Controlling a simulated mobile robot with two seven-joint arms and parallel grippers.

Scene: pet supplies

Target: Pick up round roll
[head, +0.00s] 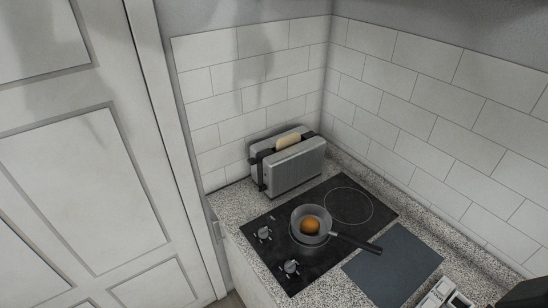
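A round roll (311,226), orange-brown, sits inside a small grey pan (326,222). The pan stands on the front-left part of the black cooktop (293,278), and its dark handle points to the lower right. The roll is uncovered from above; its underside is hidden in the pan. Neither of my grippers can be made out in the head view.
A silver toaster (294,172) with a bread slice (288,141) stands behind the pan against the tiled wall. A dark board (393,265) lies right of the cooktop. A pale object (445,293) is cut off at the bottom edge. A white door (85,150) is at left.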

